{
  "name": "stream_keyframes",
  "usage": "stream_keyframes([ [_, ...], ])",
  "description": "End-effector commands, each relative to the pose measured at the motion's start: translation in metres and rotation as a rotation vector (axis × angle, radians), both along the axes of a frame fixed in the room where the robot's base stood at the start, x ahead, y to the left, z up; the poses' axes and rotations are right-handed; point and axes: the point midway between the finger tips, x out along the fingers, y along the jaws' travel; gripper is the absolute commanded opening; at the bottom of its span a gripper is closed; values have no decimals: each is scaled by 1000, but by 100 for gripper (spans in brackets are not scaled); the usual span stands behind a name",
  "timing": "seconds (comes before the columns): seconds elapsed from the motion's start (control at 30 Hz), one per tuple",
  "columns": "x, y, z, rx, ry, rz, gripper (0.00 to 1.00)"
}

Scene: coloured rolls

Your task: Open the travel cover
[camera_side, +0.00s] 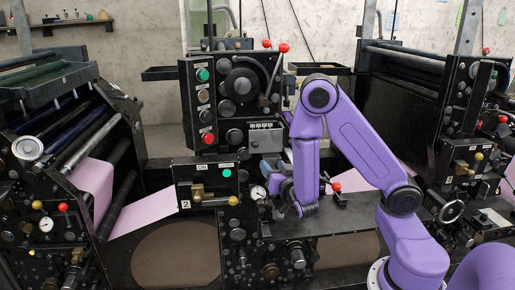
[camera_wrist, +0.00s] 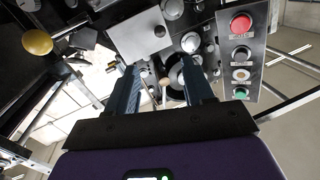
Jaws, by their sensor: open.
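A grey square plate (camera_side: 265,139) with a small dark knob sits on the upright control panel in the side view. It looks like the travel cover, lies flat against the panel and appears shut. It also shows at the upper left of the wrist view (camera_wrist: 138,34). My gripper (camera_wrist: 162,68) is open, its two blue-grey fingers pointing at the panel, with nothing held. The plate is beyond and left of the fingers in the wrist view. A dark round handwheel with a light knob shows between the fingers. In the side view my gripper is small and partly hidden beside my wrist.
Red (camera_wrist: 241,23) and green (camera_wrist: 240,93) buttons line the panel at the right of the wrist view. A red-tipped lever (camera_side: 275,65) stands on the panel's right side. Pink web (camera_side: 144,208) runs at left. Rollers and knobs crowd both sides.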

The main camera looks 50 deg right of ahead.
Motion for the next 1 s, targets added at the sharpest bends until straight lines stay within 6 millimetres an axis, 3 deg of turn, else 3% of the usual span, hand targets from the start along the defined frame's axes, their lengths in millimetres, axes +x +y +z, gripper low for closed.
stream_keyframes([
  [1.0, 51, -34, 0, 1, 1, 0, 52],
])
